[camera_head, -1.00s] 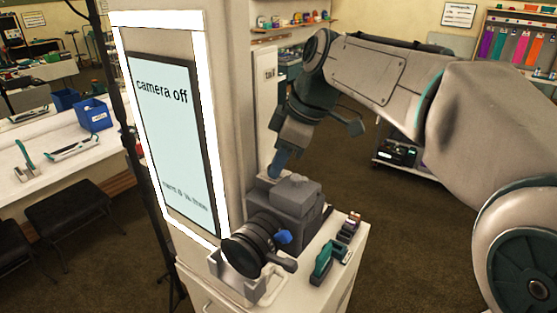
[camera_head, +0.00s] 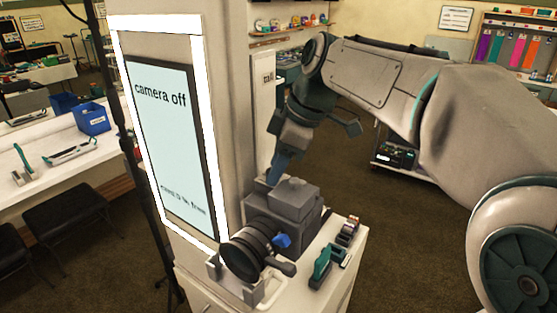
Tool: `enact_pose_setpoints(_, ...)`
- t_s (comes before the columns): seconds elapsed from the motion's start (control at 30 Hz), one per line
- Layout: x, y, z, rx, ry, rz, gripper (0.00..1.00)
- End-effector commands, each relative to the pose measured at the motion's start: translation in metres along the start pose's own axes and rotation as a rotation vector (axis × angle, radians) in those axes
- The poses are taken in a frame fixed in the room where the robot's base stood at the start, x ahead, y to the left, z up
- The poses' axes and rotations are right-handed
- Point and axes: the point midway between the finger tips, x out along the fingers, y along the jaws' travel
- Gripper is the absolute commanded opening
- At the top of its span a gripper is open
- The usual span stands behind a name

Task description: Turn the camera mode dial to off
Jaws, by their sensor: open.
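A dark grey camera (camera_head: 300,205) with a round black lens (camera_head: 243,252) stands on a white stand, beside a lit column. A blue knob (camera_head: 282,240) sits on its side near the lens, with a dark lever below it. I cannot tell which part is the mode dial. The screen (camera_head: 165,140) on the column reads "camera off"; its lower line is too small to read. My gripper (camera_head: 275,177) points down at the back left of the camera, close to the body. Its jaws are open, with nothing visible in them. Whether they touch the camera is hidden.
Small items, including a teal one (camera_head: 321,267), lie on the stand's top (camera_head: 345,252) right of the camera. The lit column (camera_head: 212,160) rises close to my gripper on the left. A white table (camera_head: 60,165) with a blue bin (camera_head: 92,119) is farther left.

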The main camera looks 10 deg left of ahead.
Motion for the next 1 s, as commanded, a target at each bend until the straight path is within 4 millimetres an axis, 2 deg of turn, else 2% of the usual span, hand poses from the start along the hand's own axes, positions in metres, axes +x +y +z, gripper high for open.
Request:
enact_pose_setpoints(0.13,-0.007,0.001,0.0,0.001,0.0,0.001,0.44)
enact_pose_setpoints(0.23,-0.021,0.001,0.0,0.001,0.001,0.003,0.44)
enact_pose_setpoints(0.5,-0.081,0.001,0.0,0.0,0.002,0.005,0.44)
enact_pose_setpoints(0.7,-0.116,0.001,0.0,0.001,0.001,0.003,0.44)
enact_pose_setpoints(0.83,-0.13,0.001,0.0,0.001,0.001,0.001,0.44)
enact_pose_setpoints(1.0,-0.138,0.001,0.0,0.001,0.0,0.0,0.44)
